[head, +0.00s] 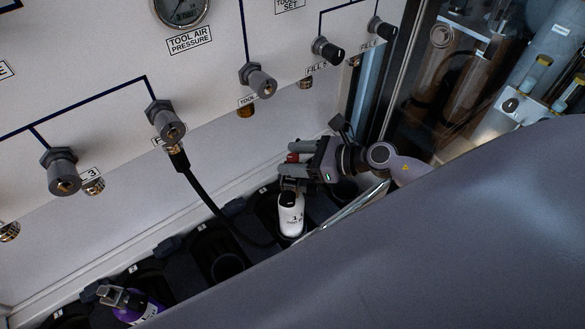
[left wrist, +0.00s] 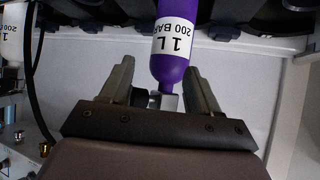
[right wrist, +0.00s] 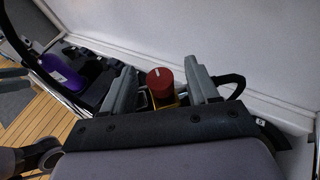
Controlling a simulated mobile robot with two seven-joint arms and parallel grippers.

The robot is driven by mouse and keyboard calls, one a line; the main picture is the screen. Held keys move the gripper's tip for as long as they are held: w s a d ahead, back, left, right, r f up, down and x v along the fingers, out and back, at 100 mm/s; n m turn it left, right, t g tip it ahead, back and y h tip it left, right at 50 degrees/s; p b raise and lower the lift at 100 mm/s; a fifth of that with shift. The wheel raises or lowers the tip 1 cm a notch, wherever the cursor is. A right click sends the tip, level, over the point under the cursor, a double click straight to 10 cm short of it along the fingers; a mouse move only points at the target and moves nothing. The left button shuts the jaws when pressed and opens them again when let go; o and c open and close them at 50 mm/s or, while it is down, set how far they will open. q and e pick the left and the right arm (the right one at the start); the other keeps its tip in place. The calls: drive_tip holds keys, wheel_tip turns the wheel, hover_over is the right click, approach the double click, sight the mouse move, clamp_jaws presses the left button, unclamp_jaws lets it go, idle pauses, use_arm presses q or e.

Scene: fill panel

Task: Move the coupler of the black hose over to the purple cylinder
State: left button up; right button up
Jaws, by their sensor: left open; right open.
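The purple cylinder (head: 142,308) stands in a dark holder at the lower left of the head view. In the left wrist view the purple cylinder (left wrist: 172,65) has its grey valve end between the fingers of my open left gripper (left wrist: 160,85), with gaps at both sides. The black hose (head: 203,193) runs from a panel port down behind the white cylinder (head: 290,217). My right gripper (head: 293,160) is open above the white cylinder. In the right wrist view a red knob on a brass body (right wrist: 160,84) sits between its fingers. The hose's lower coupler is not clearly seen.
The white panel carries several grey ports (head: 166,121) and a gauge (head: 182,8) above the row of holders. An empty holder (head: 226,265) lies between the two cylinders. A glazed frame (head: 400,75) bounds the right side. My own arm covers the lower right of the head view.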

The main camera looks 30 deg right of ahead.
drive_tip(key=shift+x, duration=1.1)
clamp_jaws()
drive_tip(key=shift+r, duration=0.1)
